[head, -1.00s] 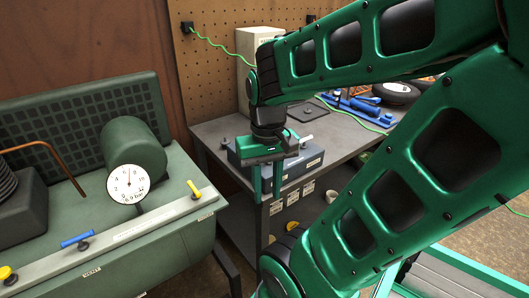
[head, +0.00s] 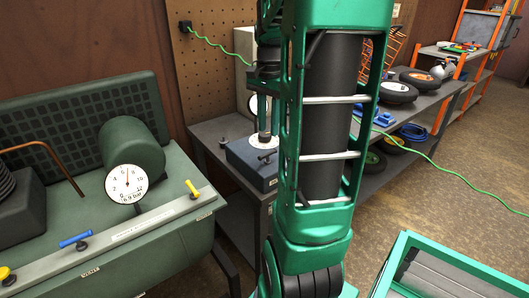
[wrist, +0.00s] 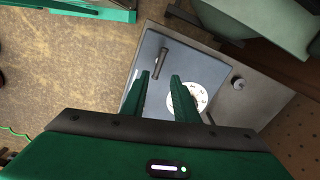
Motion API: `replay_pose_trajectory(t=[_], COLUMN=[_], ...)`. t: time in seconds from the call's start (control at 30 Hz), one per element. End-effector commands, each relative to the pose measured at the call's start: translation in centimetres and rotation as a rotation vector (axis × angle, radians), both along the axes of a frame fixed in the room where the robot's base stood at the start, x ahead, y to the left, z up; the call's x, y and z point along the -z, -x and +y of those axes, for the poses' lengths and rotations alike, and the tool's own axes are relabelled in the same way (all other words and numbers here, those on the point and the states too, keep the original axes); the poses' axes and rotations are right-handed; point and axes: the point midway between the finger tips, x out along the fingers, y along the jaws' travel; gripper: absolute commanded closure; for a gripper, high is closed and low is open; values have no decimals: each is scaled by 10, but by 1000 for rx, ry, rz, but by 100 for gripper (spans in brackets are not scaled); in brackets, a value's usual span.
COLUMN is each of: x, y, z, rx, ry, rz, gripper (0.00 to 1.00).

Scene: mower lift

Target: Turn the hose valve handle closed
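Several valve handles show in the head view. A blue handle (head: 76,240) and a yellow handle (head: 193,188) sit on a pale bar at left, with another yellow one (head: 6,274) at the left edge. A dark handle (wrist: 162,64) stands on the blue-grey box (head: 250,172) on the bench. I cannot read which is the hose valve. My gripper (wrist: 161,77) is above this box, pointing down. Its fingers are apart and empty, with the dark handle just beyond the tips in the wrist view. My arm hides part of the bench.
A white dial (wrist: 188,101) is on the box top by the fingers. A large gauge (head: 126,184) faces out from the green tank at left. A green cord (head: 440,163) runs over the bench and floor. Wheels (head: 397,93) lie farther right. Open floor (head: 460,200) is at right.

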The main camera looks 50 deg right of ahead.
Motion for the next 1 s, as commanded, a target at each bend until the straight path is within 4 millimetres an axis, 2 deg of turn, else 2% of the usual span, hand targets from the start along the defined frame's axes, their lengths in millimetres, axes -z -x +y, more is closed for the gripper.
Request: replay_pose_trajectory(t=[0.3, 0.5, 0.7, 1.0], x=[55, 83, 97, 99], y=[0, 0, 0, 0], z=[3, 3, 3, 3], rx=[-5, -6, -6, -6], ry=[-4, -3, -1, -1], rz=[4, 3, 1, 1], gripper=[73, 73, 73, 73])
